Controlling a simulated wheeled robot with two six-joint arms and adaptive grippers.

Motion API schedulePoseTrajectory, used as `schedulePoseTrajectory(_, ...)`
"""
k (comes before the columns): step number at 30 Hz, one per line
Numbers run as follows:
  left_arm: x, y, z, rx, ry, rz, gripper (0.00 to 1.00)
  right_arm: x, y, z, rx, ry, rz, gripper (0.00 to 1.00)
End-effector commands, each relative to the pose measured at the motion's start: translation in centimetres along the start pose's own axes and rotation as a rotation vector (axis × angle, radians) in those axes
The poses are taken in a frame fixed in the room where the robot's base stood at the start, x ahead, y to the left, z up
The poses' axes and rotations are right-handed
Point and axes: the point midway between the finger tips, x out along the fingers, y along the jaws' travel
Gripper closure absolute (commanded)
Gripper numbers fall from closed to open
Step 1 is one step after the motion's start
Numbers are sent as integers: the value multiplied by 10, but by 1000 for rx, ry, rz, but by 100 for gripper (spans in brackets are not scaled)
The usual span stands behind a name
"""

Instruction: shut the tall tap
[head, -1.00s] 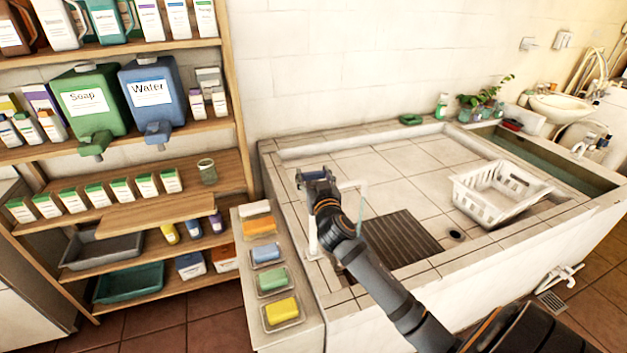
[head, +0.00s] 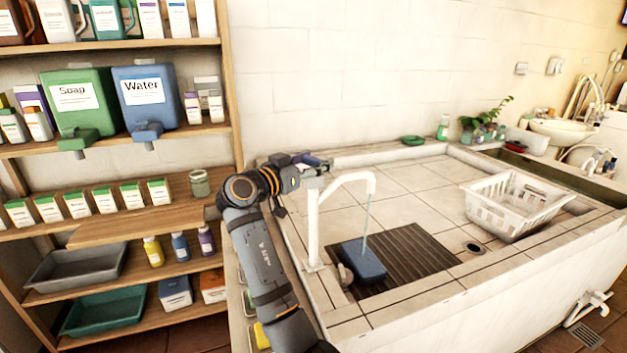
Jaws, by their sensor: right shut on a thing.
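The tall tap (head: 313,222) is a white upright pipe at the basin's near left corner, with a spout bending over to the right. A thin stream of water (head: 366,222) runs from the spout. My right gripper (head: 318,167) is at the top of the tap's post and shut on its handle. The gripper mostly hides the handle, so its angle is unclear. A blue block (head: 363,262) lies on the dark slatted grate (head: 415,258) below the spout. My left gripper is out of view.
A white basket (head: 512,205) stands in the tiled basin (head: 420,185) on the right. A wooden shelf on the left holds the soap dispenser (head: 78,105), the water dispenser (head: 148,98) and several bottles. My right arm covers much of the ledge with soap dishes.

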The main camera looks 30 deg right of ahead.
Motion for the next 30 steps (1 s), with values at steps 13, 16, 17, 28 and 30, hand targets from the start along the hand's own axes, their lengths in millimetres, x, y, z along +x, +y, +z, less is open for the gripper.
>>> schedulePoseTrajectory(13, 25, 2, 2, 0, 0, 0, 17, 1, 0, -1, -3, 2, 362, 72)
schedulePoseTrajectory(16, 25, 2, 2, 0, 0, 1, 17, 1, 0, -1, -2, 2, 418, 72)
schedulePoseTrajectory(17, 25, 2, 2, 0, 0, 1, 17, 1, 0, -1, -2, 2, 433, 72)
schedulePoseTrajectory(28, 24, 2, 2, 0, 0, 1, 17, 0, 0, 0, -3, 0, 527, 72)
schedulePoseTrajectory(30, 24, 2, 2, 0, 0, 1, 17, 0, 0, 0, -2, 0, 531, 72)
